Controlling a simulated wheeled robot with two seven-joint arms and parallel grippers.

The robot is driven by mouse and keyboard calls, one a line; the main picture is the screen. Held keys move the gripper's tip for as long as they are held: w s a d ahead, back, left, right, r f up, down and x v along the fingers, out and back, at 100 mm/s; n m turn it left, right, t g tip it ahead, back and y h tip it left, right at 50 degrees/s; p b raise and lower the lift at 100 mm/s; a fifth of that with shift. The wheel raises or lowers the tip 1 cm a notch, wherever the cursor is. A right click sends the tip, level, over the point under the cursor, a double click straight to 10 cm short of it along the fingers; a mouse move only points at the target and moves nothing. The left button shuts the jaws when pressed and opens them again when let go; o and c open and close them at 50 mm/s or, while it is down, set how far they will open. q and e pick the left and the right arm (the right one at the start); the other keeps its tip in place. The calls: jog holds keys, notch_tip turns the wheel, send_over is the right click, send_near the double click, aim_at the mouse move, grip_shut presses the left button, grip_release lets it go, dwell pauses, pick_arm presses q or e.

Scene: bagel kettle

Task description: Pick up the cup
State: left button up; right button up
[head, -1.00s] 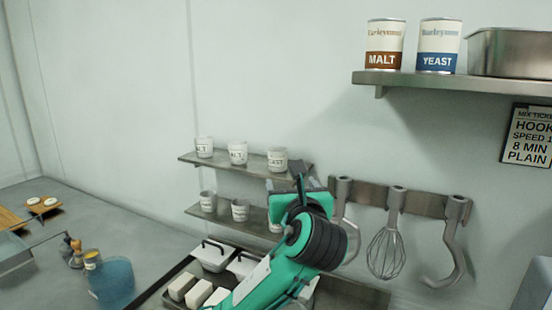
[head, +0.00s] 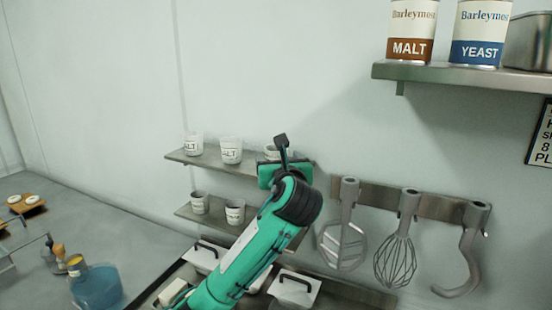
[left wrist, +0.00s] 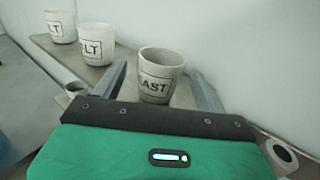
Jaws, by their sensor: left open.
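A white cup marked YEAST (left wrist: 161,78) stands upright on the upper shelf's right end. In the head view only part of it (head: 271,152) shows behind my left gripper (head: 282,148). In the left wrist view my left gripper is open, with one finger on each side of this cup; I cannot tell whether either touches it. Two white cups marked MALT stand to its left in the head view, one nearer (head: 231,150) and one farther (head: 193,144). My right gripper is not in view.
The upper shelf (head: 208,161) is narrow and fixed to the wall. A lower shelf (head: 190,215) holds more cups (head: 235,212). To the right hang a whisk (head: 395,255) and a hook (head: 462,262). Lidded tins stand on the counter below.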

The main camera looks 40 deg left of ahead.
pick_arm(q)
jog(key=shift+w+a, duration=0.4)
jog(key=shift+a, duration=0.05)
jog(key=p+x, duration=0.1)
jog(key=x, duration=0.3)
jog(key=shift+w+a, duration=0.2)
jog(key=shift+a, duration=0.1)
jog(key=shift+d, duration=0.1)
jog(key=c, duration=1.1)
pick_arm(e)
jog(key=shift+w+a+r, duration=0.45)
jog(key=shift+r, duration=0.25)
